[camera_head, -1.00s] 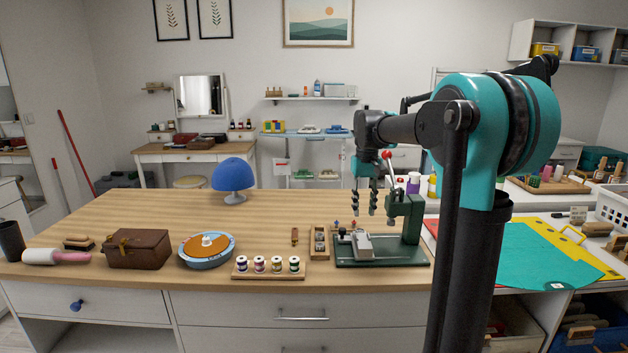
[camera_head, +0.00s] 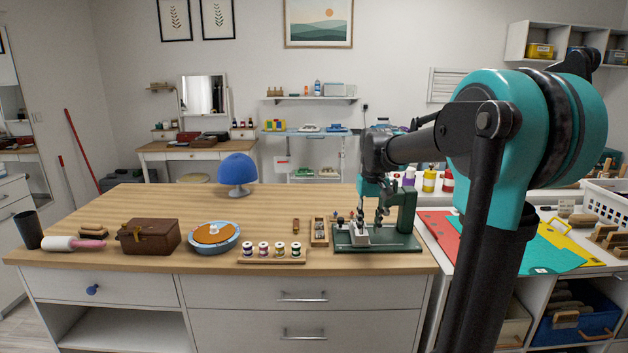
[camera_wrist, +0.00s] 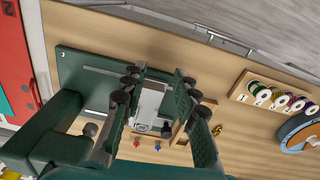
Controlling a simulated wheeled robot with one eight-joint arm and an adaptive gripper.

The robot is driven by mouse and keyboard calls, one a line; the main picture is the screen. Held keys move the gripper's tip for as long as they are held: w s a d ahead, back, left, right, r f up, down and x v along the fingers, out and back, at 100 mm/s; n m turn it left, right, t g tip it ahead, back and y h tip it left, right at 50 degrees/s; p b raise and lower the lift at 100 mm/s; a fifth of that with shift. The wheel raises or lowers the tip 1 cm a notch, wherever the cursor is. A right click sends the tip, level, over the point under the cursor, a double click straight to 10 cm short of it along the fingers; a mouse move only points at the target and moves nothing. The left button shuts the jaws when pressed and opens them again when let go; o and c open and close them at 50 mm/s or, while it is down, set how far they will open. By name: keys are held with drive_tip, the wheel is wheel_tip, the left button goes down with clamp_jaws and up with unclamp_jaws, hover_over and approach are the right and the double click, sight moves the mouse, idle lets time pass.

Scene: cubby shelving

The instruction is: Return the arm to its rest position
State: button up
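My arm reaches in from the right side of the head view, and my gripper (camera_head: 371,228) points down over the green-based bench device (camera_head: 405,243). In the wrist view my gripper (camera_wrist: 161,74) has its two dark green fingers apart. The device's silver block (camera_wrist: 149,103) shows in the gap between them. I cannot tell whether the fingers touch the block. The device's green base (camera_wrist: 75,70) spreads to the left in the wrist view. The device's upright part (camera_head: 406,210) stands just right of my gripper.
Left of the device are a small wooden tray (camera_head: 319,233), a spool rack (camera_head: 272,257), a blue round tin (camera_head: 214,238), a brown box (camera_head: 149,237) and a blue lamp (camera_head: 237,172). The desk's back middle is clear. Coloured sheets (camera_head: 530,250) lie on the right-hand counter.

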drive_tip(key=s+d+f+t, duration=0.3)
drive_tip(key=s+f, duration=1.5)
drive_tip(key=s, duration=0.4)
drive_tip(key=shift+f+m+t, duration=0.4)
